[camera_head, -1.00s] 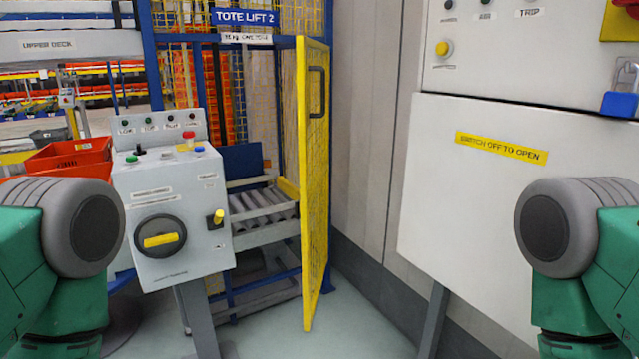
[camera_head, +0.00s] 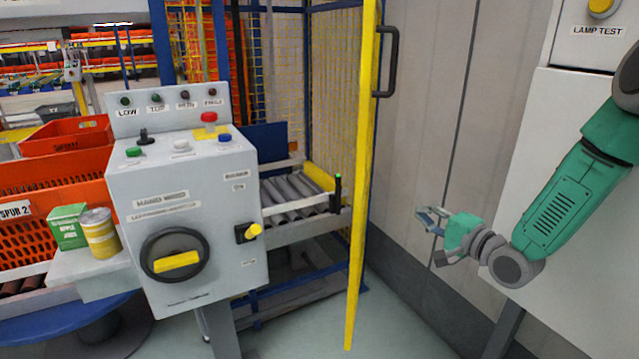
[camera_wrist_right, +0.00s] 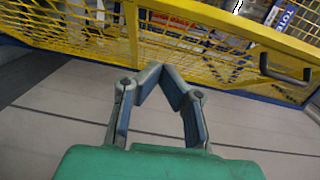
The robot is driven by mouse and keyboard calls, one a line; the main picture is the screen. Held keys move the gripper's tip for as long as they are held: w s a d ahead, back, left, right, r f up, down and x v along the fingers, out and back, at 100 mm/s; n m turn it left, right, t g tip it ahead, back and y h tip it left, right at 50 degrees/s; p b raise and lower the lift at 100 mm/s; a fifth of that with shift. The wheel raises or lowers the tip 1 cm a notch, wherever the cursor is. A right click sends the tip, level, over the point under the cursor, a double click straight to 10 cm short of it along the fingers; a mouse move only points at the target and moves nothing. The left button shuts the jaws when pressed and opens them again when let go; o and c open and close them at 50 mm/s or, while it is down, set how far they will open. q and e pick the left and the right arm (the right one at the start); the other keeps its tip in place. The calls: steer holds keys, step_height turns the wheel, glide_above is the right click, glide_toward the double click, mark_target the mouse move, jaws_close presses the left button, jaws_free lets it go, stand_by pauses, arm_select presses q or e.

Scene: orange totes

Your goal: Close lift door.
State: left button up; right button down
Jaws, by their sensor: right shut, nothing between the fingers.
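The lift door (camera_head: 361,190) is a yellow mesh-and-frame door standing open, seen nearly edge-on in the head view. Its dark handle (camera_head: 391,62) is high on the right side. In the right wrist view, the yellow door frame (camera_wrist_right: 133,35) and the handle (camera_wrist_right: 285,68) show beyond the fingers, the handle to the right. My right gripper (camera_head: 430,218) is right of the door, below the handle and apart from it. In the wrist view its fingertips (camera_wrist_right: 161,66) meet, with nothing between them. My left gripper is out of view.
A grey control box (camera_head: 187,215) with buttons and a yellow-handled knob stands left of the door. Lift rollers (camera_head: 290,195) lie behind it. Orange totes (camera_head: 50,195), a green box and a yellow can are at the left. A white cabinet (camera_head: 555,130) is at the right.

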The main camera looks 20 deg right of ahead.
steer(key=w+a+r+b, duration=0.1)
steer(key=w+a+b, duration=0.2)
steer(key=w, duration=0.9)
steer(key=a, duration=0.2)
steer(key=shift+w+a+r, duration=0.15)
steer(key=shift+w+a, duration=0.15)
steer(key=shift+w, duration=0.05)
